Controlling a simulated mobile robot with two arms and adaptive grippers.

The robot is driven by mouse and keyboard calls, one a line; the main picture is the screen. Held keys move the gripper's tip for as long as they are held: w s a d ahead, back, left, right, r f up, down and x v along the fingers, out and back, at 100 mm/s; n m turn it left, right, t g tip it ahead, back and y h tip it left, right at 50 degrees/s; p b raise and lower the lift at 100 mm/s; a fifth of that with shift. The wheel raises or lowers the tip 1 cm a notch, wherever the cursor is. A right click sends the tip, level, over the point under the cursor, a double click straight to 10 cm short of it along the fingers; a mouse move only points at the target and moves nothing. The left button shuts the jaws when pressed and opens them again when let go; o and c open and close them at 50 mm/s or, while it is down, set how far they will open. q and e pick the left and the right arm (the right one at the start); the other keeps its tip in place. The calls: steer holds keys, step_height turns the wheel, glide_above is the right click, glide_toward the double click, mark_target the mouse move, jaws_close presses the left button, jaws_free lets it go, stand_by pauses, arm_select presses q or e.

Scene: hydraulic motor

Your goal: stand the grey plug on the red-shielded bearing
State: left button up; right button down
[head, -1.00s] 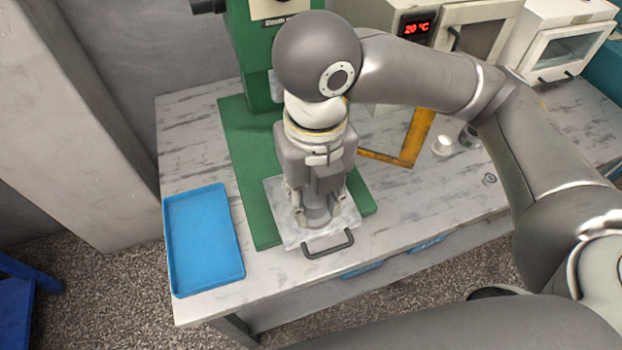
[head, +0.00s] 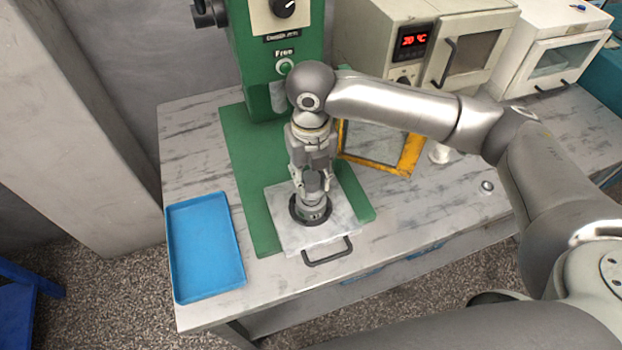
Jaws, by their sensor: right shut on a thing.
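My right gripper (head: 312,184) points down over the pale plate (head: 343,219) and is shut on the grey plug (head: 314,185), a small grey cylinder. The plug is upright and partly covered by the fingers. Directly below it is a round grey part with a dark ring around its foot (head: 309,212), standing on the plate. I cannot tell whether the plug touches this part. No red shield shows, so I cannot make out the red-shielded bearing; it may be hidden under the plug and gripper. My left gripper is not in view.
The green press (head: 276,60) stands right behind the gripper, its base under the plate. A blue tray (head: 205,245) lies at left, empty. A yellow-framed panel (head: 410,155), a white cup-like part (head: 439,154) and a small metal part (head: 487,187) are at right. A dark handle (head: 328,252) is in front.

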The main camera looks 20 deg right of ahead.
mark_target(311, 177)
steer(key=shift+f, duration=0.85)
steer(key=shift+f, duration=0.1)
steer(key=c, duration=1.1)
jaws_free()
steer(key=shift+s, duration=0.1)
steer(key=shift+o, duration=0.2)
step_height(311, 177, up, 12)
steer(key=shift+r+b, duration=0.1)
steer(key=shift+b, duration=0.6)
